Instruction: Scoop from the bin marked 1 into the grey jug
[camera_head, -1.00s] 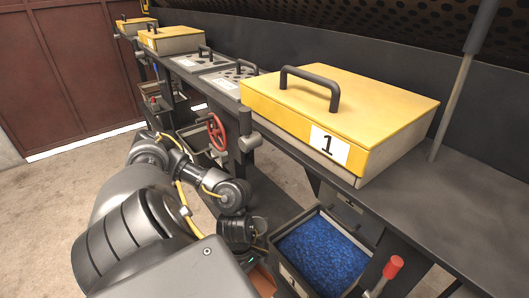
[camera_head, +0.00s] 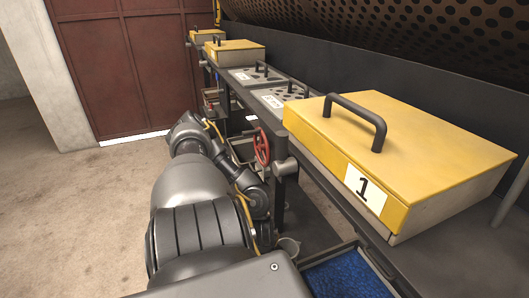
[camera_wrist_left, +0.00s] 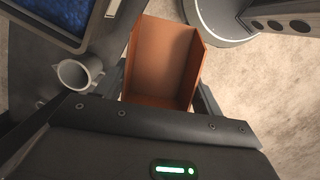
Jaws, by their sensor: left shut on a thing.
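In the left wrist view, my left gripper (camera_wrist_left: 163,98) is shut on an orange-brown, open-topped scoop (camera_wrist_left: 165,52). The scoop looks empty. The grey jug (camera_wrist_left: 78,73) stands just left of the scoop, apart from it, with its mouth open. It also shows in the head view (camera_head: 288,246), beside the bench leg. A dark bin of blue granules (camera_head: 348,276) is cut off at the bottom of the head view; its rim (camera_wrist_left: 70,43) shows at the wrist view's upper left. A yellow-lidded box marked 1 (camera_head: 400,150) sits on the bench above. My right gripper is out of view.
The dark bench (camera_head: 335,190) runs away to the back left with more yellow-lidded boxes (camera_head: 235,52). A red handwheel (camera_head: 261,147) sticks out from its front. Open concrete floor (camera_head: 70,215) lies to the left.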

